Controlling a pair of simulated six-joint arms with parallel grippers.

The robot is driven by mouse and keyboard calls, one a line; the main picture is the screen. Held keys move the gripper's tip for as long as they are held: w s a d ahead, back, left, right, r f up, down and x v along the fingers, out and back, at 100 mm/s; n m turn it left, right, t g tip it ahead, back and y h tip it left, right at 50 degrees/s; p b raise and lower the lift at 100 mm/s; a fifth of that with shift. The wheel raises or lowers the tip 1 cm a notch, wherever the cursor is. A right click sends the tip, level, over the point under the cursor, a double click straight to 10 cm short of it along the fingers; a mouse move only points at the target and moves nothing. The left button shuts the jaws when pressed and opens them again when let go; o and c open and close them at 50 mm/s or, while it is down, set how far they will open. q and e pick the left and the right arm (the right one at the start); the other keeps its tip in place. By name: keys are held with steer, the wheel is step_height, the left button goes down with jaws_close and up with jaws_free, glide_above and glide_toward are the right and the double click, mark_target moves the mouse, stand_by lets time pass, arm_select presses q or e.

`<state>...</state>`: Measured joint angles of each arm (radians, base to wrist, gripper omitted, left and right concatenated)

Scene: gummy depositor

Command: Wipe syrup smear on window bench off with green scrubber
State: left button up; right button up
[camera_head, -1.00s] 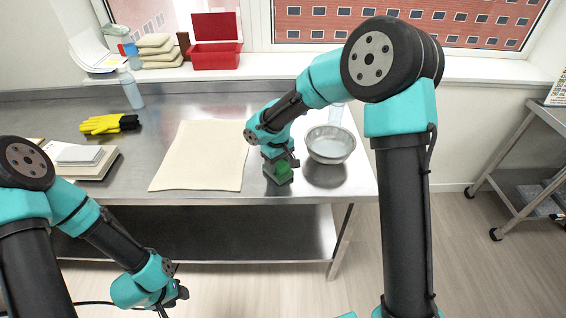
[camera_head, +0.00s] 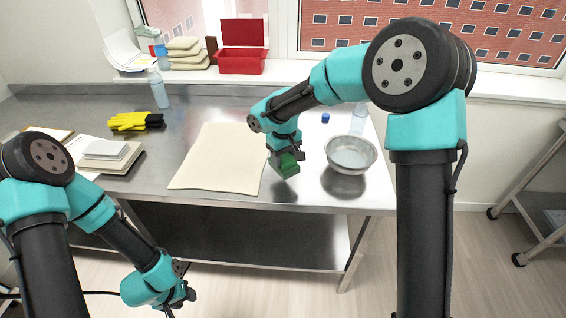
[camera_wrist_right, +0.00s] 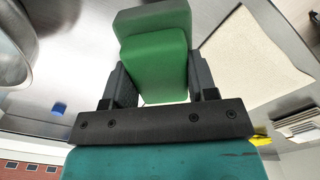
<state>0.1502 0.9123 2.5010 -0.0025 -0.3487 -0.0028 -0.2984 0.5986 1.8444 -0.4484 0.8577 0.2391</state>
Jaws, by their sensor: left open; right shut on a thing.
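The green scrubber (camera_head: 287,166) is a small green block with a darker green face. My right gripper (camera_head: 285,152) is shut on it, just above or at the steel bench (camera_head: 190,113), between the cream mat and the metal bowl. Contact with the bench cannot be made out. The scrubber (camera_wrist_right: 155,60) also fills the jaws of my right gripper (camera_wrist_right: 155,85) in the right wrist view. No syrup smear can be made out; the scrubber and arm hide part of the bench. My left gripper (camera_head: 180,296) is open and empty, low in front of the bench.
A metal bowl (camera_head: 352,154) stands right of the scrubber, with a clear bottle (camera_head: 359,120) and blue cap (camera_head: 325,118) behind. A cream mat (camera_head: 215,165) lies left. Yellow gloves (camera_head: 130,121), a spray bottle (camera_head: 158,88) and a red box (camera_head: 241,62) are further back.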

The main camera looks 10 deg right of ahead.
steer(key=shift+r, duration=1.25)
